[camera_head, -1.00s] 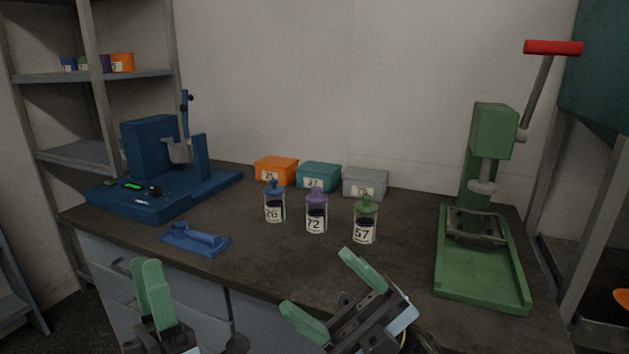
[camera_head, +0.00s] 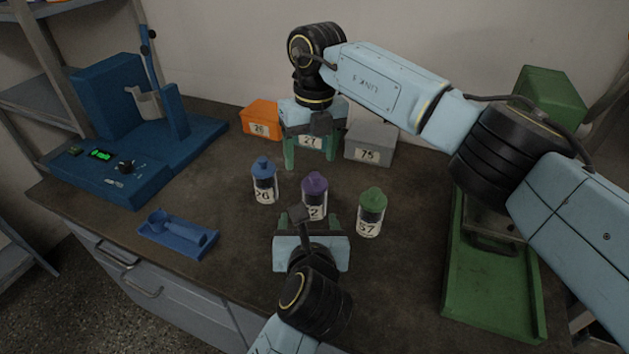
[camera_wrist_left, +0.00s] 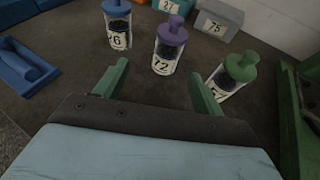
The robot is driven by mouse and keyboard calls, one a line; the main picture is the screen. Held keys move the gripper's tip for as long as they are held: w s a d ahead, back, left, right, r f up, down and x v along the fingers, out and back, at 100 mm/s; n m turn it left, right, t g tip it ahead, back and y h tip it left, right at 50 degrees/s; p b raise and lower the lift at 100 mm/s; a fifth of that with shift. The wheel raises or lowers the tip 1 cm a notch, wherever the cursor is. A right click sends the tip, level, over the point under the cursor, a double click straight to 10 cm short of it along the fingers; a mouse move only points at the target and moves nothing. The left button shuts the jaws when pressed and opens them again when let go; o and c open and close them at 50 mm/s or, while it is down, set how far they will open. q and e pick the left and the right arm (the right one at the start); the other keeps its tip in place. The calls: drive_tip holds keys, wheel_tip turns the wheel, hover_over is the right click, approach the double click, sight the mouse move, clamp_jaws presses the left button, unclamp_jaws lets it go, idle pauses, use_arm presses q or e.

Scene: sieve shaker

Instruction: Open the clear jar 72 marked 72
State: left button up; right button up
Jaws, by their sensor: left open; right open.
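The clear jar 72 (camera_head: 317,184) has a purple lid and dark contents. It stands upright and closed on the bench between two similar jars. In the left wrist view, jar 72 (camera_wrist_left: 168,48) stands just beyond and between my left fingertips. My left gripper (camera_head: 307,220) is open on the near side of the jar, apart from it, and partly hides its label. My right gripper (camera_head: 317,157) is open and empty, fingers pointing down, behind the jar and in front of the teal box (camera_head: 313,143) marked 27.
A blue-lidded jar (camera_head: 263,182) marked 26 stands left and a green-lidded jar (camera_head: 371,212) marked 57 right, both close. Orange (camera_head: 260,117) and grey (camera_head: 370,140) boxes stand behind. A blue machine (camera_head: 130,130), blue scoop tray (camera_head: 178,235) and green press (camera_head: 490,290) flank them.

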sight(315, 202)
drive_tip(key=shift+w+d+r+h, duration=0.25)
drive_tip(key=shift+w+d+h, duration=0.05)
drive_tip(key=shift+w, duration=0.1)
drive_tip(key=shift+d, duration=0.1)
use_arm(q)
drive_tip(key=shift+h, duration=0.4)
drive_tip(key=x, duration=0.8)
drive_tip(key=d+x, duration=0.1)
drive_tip(key=x, duration=0.4)
drive_tip(key=shift+s+f, duration=0.15)
drive_tip(key=shift+f, duration=0.1)
use_arm(e)
drive_tip(key=shift+s, duration=0.1)
